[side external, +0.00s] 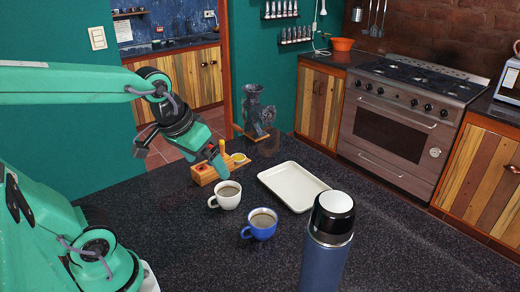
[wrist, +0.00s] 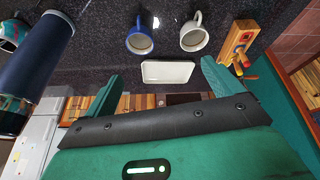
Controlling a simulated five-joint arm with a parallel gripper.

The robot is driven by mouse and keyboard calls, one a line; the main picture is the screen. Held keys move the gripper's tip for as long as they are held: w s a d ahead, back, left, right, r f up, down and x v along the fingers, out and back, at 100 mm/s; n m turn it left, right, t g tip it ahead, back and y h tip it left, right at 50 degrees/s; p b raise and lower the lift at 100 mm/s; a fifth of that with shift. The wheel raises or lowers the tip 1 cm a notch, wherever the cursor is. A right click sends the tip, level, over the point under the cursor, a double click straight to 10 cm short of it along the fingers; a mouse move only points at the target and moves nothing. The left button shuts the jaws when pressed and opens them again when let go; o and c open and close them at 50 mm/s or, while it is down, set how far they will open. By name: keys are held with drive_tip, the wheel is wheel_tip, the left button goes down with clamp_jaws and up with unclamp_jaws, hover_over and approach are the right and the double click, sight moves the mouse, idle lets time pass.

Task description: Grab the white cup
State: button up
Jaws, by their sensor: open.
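The white cup (side external: 229,195) stands upright on the dark speckled counter, with brown liquid inside and its handle to the left. It also shows in the wrist view (wrist: 194,38), toward the top. A blue cup (side external: 259,226) with brown liquid stands close in front of it, a little to the right; in the wrist view this blue cup (wrist: 139,38) is left of the white one. My gripper (side external: 221,172) is above the counter, up and slightly left of the white cup. In the wrist view its two green fingers (wrist: 160,82) are apart with nothing held between them.
A white tray (side external: 291,186) lies right of the cups. A blue flask (side external: 326,245) with a black cap stands at the front. A wooden holder (side external: 205,174) with small items sits behind the white cup. A dark grinder (side external: 256,112) stands at the back edge. The right part of the counter is clear.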

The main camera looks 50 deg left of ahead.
drive_tip(key=w+a+f+n+g, duration=0.2)
drive_tip(key=w+a+f+n, duration=0.2)
drive_tip(key=w+f+n, duration=0.15)
drive_tip(key=n+g, duration=0.3)
drive_tip(key=n, duration=0.2)
approach(228, 195)
drive_tip(key=s+d, duration=0.2)
drive_tip(key=shift+d+f, duration=0.15)
drive_tip(key=shift+f, duration=1.15)
drive_tip(key=shift+f, duration=0.1)
drive_tip(key=shift+w+f, duration=0.2)
drive_tip(key=shift+f, duration=2.25)
drive_tip(key=c, duration=1.1)
